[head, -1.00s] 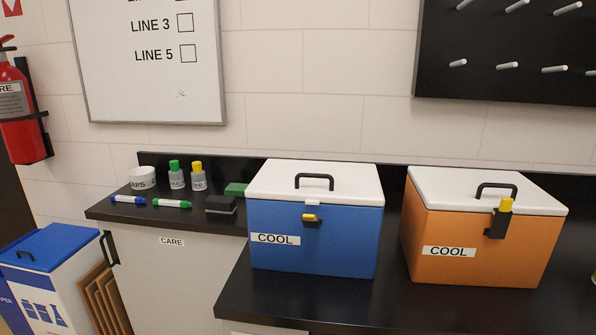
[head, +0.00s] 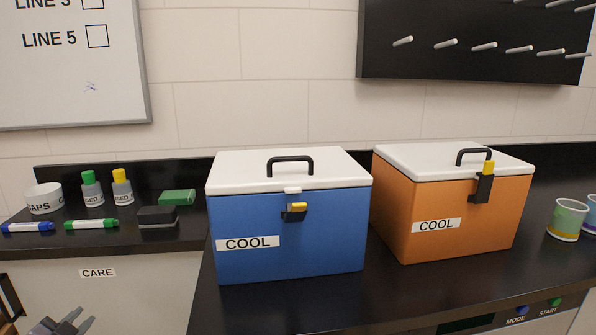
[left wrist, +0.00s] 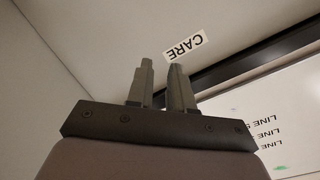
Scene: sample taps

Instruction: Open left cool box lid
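The left cool box (head: 285,236) is blue and stands on the black counter. Its white lid (head: 235,172) lies shut on top, with a black handle (head: 290,163) in the middle. A black latch with a yellow lever (head: 298,207) sits on its front, the lever lying about level. My left gripper (head: 82,318) shows at the bottom left edge, well left of and below the box. In the left wrist view its two fingers (left wrist: 162,64) stand apart with nothing between them. My right gripper is not in view.
An orange cool box (head: 460,220) with a shut white lid and an upright yellow lever stands just to the right. Cups (head: 567,220) stand at the far right. Markers, bottles and a black block (head: 158,217) sit left. The black counter (head: 290,300) before the boxes is clear.

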